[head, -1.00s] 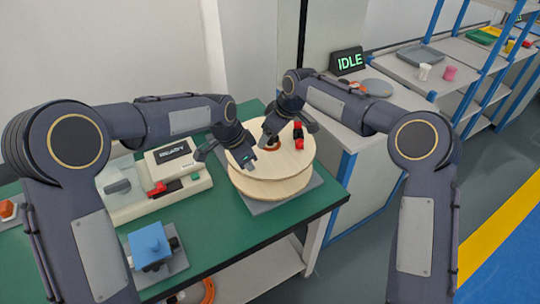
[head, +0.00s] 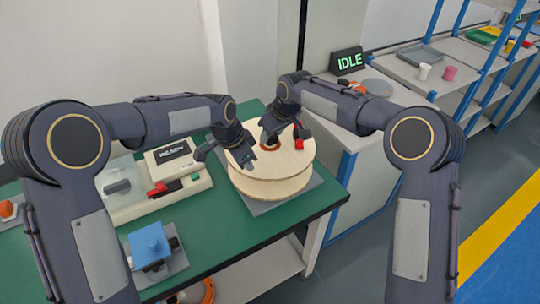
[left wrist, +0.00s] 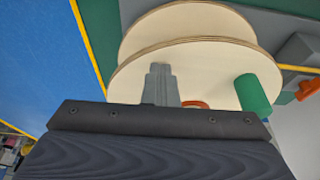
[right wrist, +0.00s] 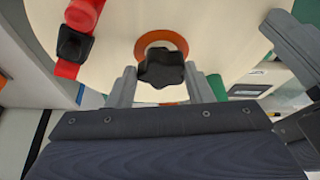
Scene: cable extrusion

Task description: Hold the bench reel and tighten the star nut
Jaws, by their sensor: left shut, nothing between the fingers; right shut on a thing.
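The bench reel (head: 265,185) is a pale wooden spool with two round flanges, lying flat on a grey base at the bench's right end. The black star nut (right wrist: 162,68) sits at its centre over an orange ring, and my right gripper (head: 286,140) hides it in the head view. In the right wrist view the fingers stand on either side of the nut, shut on it. My left gripper (head: 244,157) is shut and empty at the reel's left side.
A red part with a black knob (right wrist: 76,42) and a green cylinder (left wrist: 252,95) stand on the reel. A cream machine with a screen (head: 172,152) and a blue block (head: 150,245) are left on the green bench.

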